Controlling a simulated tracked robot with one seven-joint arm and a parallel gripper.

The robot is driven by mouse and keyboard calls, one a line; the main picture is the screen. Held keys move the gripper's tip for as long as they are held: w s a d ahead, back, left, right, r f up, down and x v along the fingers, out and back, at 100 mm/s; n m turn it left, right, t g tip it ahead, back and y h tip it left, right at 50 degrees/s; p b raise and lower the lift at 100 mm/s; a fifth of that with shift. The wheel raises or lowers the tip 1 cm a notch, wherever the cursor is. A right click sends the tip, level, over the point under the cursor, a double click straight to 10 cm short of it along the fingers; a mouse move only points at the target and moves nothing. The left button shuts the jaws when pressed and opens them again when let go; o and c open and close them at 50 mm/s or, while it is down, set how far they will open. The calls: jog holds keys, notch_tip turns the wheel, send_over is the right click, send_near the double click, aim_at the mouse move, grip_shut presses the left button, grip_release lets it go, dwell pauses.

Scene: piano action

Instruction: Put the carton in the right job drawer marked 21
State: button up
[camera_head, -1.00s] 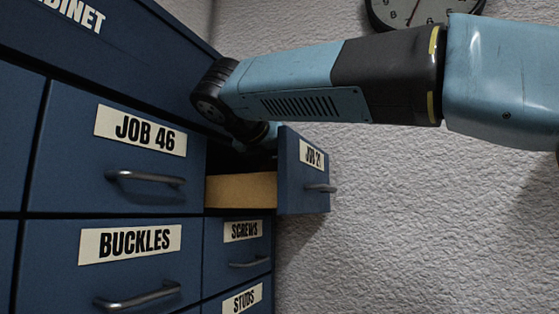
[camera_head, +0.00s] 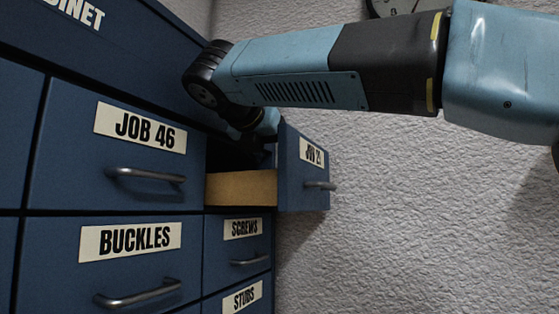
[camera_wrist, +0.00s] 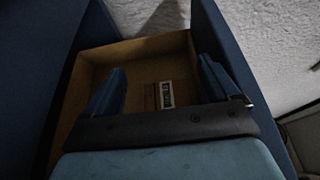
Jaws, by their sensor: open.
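The drawer marked JOB 21 (camera_head: 302,185) stands pulled out of the blue cabinet, its tan side showing. In the wrist view I look down into its tan interior (camera_wrist: 88,80). A small brown carton (camera_wrist: 151,97) with a pale, dark-marked label lies inside on the drawer floor. My gripper (camera_wrist: 160,68) is open, its two blue fingers apart on either side of the carton in the picture, with no contact visible. In the head view the fingers are hidden behind the drawer front and my wrist.
Closed drawers marked JOB 46 (camera_head: 120,185), BUCKLES (camera_head: 60,275), SCREWS (camera_head: 225,262) and STUDS (camera_head: 225,302) surround the open one. A textured wall (camera_head: 430,220) stands close on the right. A clock (camera_head: 385,8) hangs on it, partly behind my arm.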

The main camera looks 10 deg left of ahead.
jog(key=v, duration=1)
dwell(1.0)
